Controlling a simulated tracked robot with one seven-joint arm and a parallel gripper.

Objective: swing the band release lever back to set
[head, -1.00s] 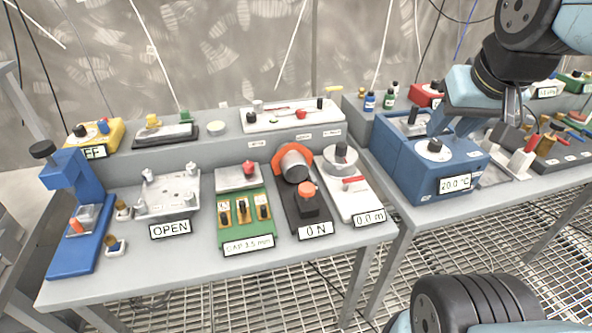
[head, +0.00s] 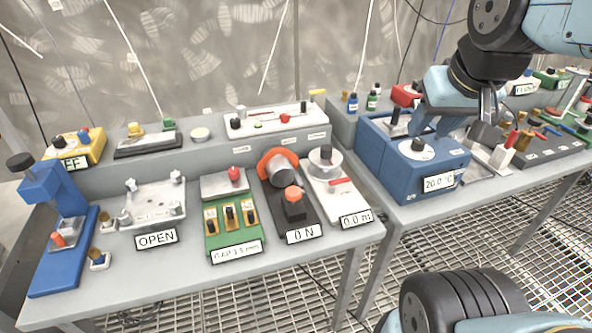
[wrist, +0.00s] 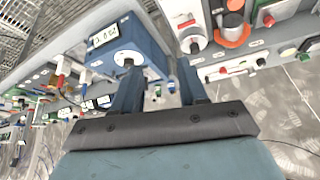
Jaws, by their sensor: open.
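No label readable here names the band release lever. A likely candidate is the red lever (head: 341,182) on the white plate (head: 350,205) with a round drum (head: 325,159), behind the "0.0 m" display. The plate's drum also shows in the wrist view (wrist: 193,42), upper middle, with its red lever (wrist: 187,23) beside it. A long white panel (head: 270,122) on the back ledge also carries a red part. My gripper (wrist: 158,66) is open and empty. Its fingers appear above the bench near the blue box (wrist: 139,44), apart from the white plate.
The blue box (head: 398,180) with the "20.0 °C" display stands right of the plate. A black unit (head: 310,213) with an orange band and knob stands at its left, then a green gap block (head: 230,235).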

